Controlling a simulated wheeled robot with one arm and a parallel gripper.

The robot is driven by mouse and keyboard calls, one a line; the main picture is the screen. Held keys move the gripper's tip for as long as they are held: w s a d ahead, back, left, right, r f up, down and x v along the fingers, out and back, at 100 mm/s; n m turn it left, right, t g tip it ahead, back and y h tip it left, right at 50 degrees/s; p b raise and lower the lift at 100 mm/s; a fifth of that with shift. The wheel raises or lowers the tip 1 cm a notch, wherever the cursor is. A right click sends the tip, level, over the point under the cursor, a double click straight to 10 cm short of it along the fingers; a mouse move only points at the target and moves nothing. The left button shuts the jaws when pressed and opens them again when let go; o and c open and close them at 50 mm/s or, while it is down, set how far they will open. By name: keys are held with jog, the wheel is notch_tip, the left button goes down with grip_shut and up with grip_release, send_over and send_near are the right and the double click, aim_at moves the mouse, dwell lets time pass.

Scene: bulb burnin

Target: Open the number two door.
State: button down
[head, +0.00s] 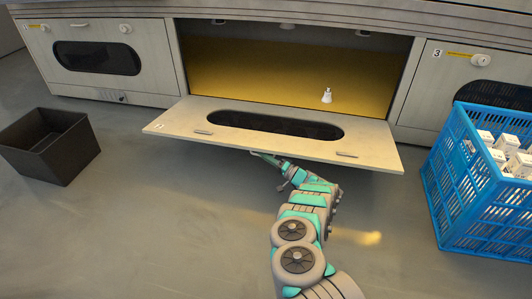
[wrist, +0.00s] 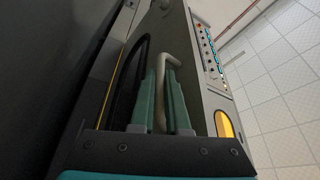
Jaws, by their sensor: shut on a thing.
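The middle door (head: 372,143) is swung down and lies about level in front of its compartment (head: 270,75), with a dark oval window and a small, hard-to-read label at its left corner. My gripper (head: 262,156) is at the door's front edge, partly hidden beneath it. In the wrist view, my gripper (wrist: 163,80) has its two green fingers closed around the pale bar handle (wrist: 160,62). The handle's far end meets the door face. A white bulb (head: 326,96) stands on the yellow compartment floor.
A shut door (head: 130,82) is on the left, and door 3 (head: 438,95) is on the right. A black bin (head: 50,150) stands on the left floor. A blue crate (head: 470,205) of white boxes stands on the right. Floor between them is clear.

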dwell(0.4)
jog(key=c, duration=0.9)
grip_release()
jog(key=shift+f, duration=0.1)
jog(key=shift+p+v, duration=0.4)
jog(key=shift+v, duration=3.5)
jog(key=shift+f, duration=0.1)
